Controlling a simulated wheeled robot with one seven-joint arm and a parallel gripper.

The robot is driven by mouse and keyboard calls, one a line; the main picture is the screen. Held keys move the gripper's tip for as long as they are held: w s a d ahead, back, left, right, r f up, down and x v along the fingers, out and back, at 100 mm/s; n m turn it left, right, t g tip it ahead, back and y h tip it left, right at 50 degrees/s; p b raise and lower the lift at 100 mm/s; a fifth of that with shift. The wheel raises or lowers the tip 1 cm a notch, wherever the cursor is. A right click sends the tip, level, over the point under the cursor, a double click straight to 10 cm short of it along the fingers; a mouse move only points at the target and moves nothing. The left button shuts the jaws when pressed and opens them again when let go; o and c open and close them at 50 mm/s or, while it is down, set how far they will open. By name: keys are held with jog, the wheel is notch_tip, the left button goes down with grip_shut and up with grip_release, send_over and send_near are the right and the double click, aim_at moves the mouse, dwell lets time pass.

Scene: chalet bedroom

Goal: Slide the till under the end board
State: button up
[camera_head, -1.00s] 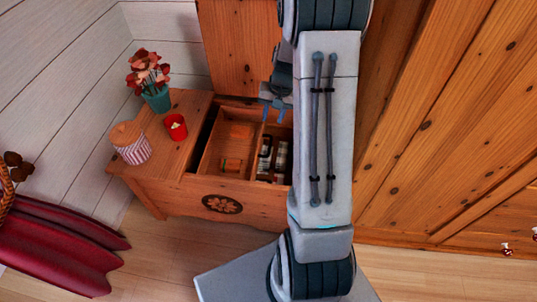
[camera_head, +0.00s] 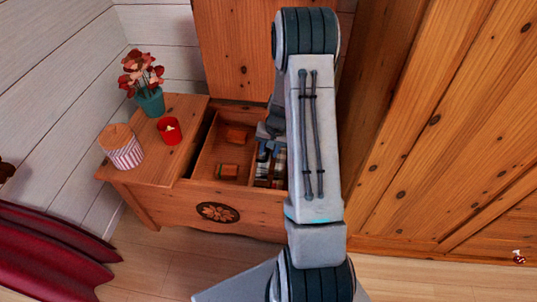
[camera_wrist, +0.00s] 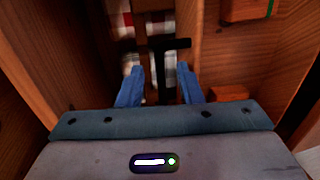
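The till (camera_head: 211,157) is an open wooden tray inside the chest, beside the end board (camera_head: 170,160), the flat wooden top at the chest's left. Two small orange-brown blocks lie in the till. My gripper (camera_head: 268,143) is low at the chest's opening, by the till's right side, partly hidden by my arm in the head view. In the wrist view my gripper (camera_wrist: 160,84) has its blue fingers apart, with a dark bar and plaid cloth seen beyond them. A wooden wall (camera_wrist: 190,30) runs near the right finger; I cannot tell whether they touch.
On the end board stand a teal pot of red flowers (camera_head: 150,101), a red candle cup (camera_head: 169,131) and a striped pot (camera_head: 124,150). The raised lid (camera_head: 237,60) stands behind. Dark items fill the chest's right part (camera_head: 271,168). A wooden wardrobe (camera_head: 440,150) is on the right.

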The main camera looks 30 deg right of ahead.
jog(key=shift+a+f, duration=0.1)
jog(key=shift+f, duration=0.5)
grip_shut()
jog(key=shift+w, duration=0.1)
